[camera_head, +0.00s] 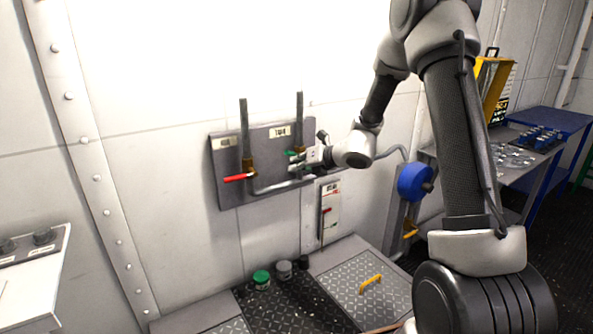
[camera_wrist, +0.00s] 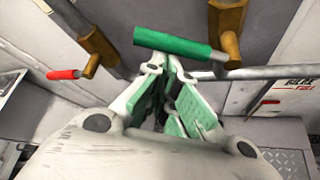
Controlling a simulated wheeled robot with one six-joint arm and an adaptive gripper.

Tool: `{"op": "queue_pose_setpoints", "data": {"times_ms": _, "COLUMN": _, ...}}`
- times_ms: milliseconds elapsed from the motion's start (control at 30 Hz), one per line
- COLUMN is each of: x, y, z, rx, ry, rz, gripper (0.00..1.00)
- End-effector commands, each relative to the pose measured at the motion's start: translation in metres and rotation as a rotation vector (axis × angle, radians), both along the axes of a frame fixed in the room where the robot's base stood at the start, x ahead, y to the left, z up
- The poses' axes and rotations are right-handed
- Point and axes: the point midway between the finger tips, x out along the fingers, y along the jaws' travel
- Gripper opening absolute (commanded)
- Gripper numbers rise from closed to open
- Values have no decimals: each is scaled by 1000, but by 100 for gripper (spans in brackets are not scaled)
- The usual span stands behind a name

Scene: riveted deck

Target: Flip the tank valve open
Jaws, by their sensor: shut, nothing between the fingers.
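A grey wall panel (camera_head: 222,190) carries two vertical pipes with brass valves. The left valve has a red lever (camera_head: 238,178), lying roughly level; it also shows in the wrist view (camera_wrist: 64,74). The right valve has a green lever (camera_wrist: 170,43), lying across the top of the wrist view beside its brass body (camera_wrist: 228,25). In the head view the green lever is partly hidden by my gripper (camera_head: 303,163). My gripper (camera_wrist: 168,72) is shut and empty, its tips right at the green lever. I cannot tell whether they touch it. The panel's labels are too small to read.
A level pipe (camera_head: 285,187) runs along the panel below the valves. A small labelled box (camera_head: 330,208) hangs below right, and a blue wheel (camera_head: 413,183) stands farther right. Jars (camera_head: 262,279) stand on the deck below. A grey console (camera_head: 35,260) is at left.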

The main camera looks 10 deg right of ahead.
Motion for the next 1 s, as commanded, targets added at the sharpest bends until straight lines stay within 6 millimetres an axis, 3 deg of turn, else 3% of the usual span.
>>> {"op": "queue_pose_setpoints", "data": {"times_ms": 500, "x": 5, "y": -16, "z": 30, "rx": 467, "ry": 152, "rz": -3, "gripper": 0}}
{"op": "queue_pose_setpoints", "data": {"times_ms": 1000, "x": 12, "y": -37, "z": 47, "rx": 855, "ry": 279, "rz": -3, "gripper": 0}}
